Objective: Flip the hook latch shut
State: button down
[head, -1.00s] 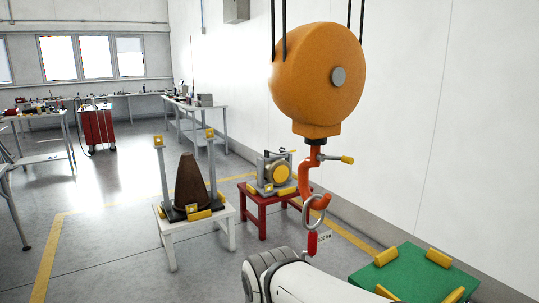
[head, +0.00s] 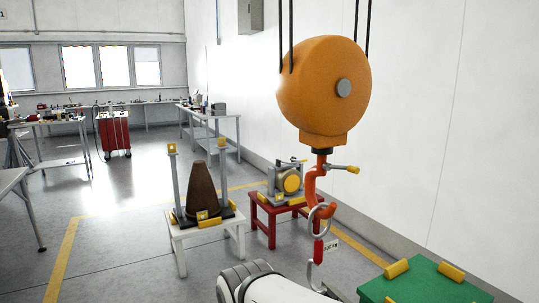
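An orange-red hook (head: 311,188) hangs under the round orange hoist block (head: 322,90). A metal ring (head: 320,220) sits in the hook's bowl, with a red piece and a small white tag below it. The hook latch (head: 340,168) is a grey lever with a yellow tip. It sticks out to the right from the hook's top, away from the hook's mouth, so it stands open. My white arm (head: 270,285) reaches in at the bottom, below the hook. My gripper is not clearly visible; I cannot make out its fingers.
A green table (head: 425,283) with yellow blocks stands at lower right. A white stand (head: 205,232) holds a brown cone (head: 197,190) between grey posts. A red stand (head: 275,208) carries a grey and yellow machine (head: 286,180). Floor at left is open.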

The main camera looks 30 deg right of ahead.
aim_at(327, 166)
jog(key=u, duration=0.05)
jog(key=k, duration=1.65)
jog(key=z, duration=0.7)
jog(key=i, duration=1.65)
jog(key=z, duration=0.1)
